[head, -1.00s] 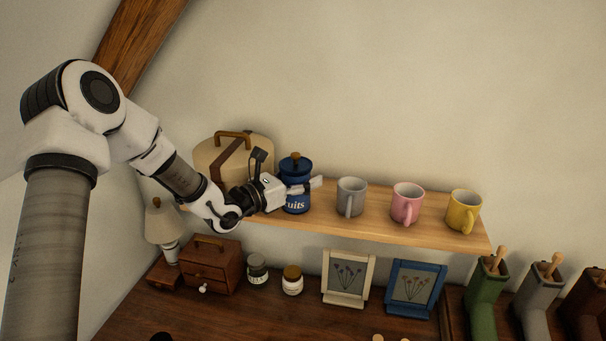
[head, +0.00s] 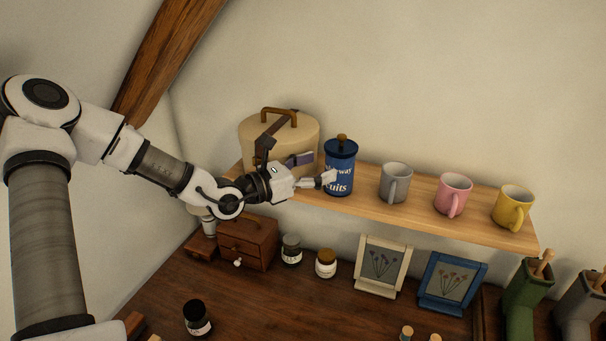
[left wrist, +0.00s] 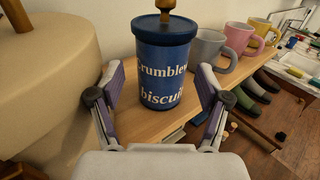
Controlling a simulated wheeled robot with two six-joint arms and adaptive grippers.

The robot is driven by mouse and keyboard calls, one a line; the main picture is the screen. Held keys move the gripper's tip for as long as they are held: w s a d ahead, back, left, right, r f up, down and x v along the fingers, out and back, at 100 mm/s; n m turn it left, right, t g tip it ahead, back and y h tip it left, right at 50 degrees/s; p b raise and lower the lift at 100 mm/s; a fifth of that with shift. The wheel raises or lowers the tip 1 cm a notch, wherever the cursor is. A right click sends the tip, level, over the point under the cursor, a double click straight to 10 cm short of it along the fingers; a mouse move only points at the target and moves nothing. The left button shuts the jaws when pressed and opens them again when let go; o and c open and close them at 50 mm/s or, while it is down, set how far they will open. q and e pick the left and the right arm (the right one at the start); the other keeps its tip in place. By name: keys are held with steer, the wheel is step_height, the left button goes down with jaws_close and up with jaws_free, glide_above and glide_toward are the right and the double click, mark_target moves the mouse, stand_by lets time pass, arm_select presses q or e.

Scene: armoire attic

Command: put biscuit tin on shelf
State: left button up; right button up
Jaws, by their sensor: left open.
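The biscuit tin (head: 341,174) is a blue cylinder with white lettering and a lid with a wooden knob. It stands upright on the wooden shelf (head: 440,225), between a cream round box and a grey mug. It also shows in the left wrist view (left wrist: 163,75), ahead of and between the spread fingers. My left gripper (head: 318,171) is open and empty, to the left of the tin in the head view. My right gripper is not in view.
The cream round box (head: 260,132) stands close on the left of the tin. A grey mug (head: 396,181), pink mug (head: 452,194) and yellow mug (head: 512,207) stand to its right. Below are jars, a small drawer chest (head: 247,244) and two picture frames (head: 382,266).

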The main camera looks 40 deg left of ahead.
arm_select(q)
steer(key=shift+r+p+v, duration=0.25)
steer(key=shift+p+v, duration=0.3)
steer(key=shift+v, duration=0.6)
steer(key=s+d+f+m+g+h, duration=0.1)
steer(key=s+d+f+m+g, duration=0.45)
steer(key=f, duration=0.25)
steer(key=s+d+f+m+g, duration=0.4)
steer(key=s+f+m+g, duration=0.15)
steer(key=f, duration=0.35)
steer(key=s+a+f+m+g+y, duration=0.2)
steer(key=s+f+m+g+y, duration=0.15)
steer(key=s+f+m, duration=0.35)
steer(key=s+a+f+m+g+y, duration=0.25)
steer(key=s+f+m+y, duration=0.25)
steer(key=s+f, duration=0.35)
steer(key=s+d+f+m, duration=0.3)
steer(key=d+f+m, duration=0.2)
steer(key=m, duration=0.3)
steer(key=shift+s+d+f+h+p, duration=0.25)
steer(key=shift+s+d+h+p, duration=0.15)
steer(key=shift+d, duration=0.25)
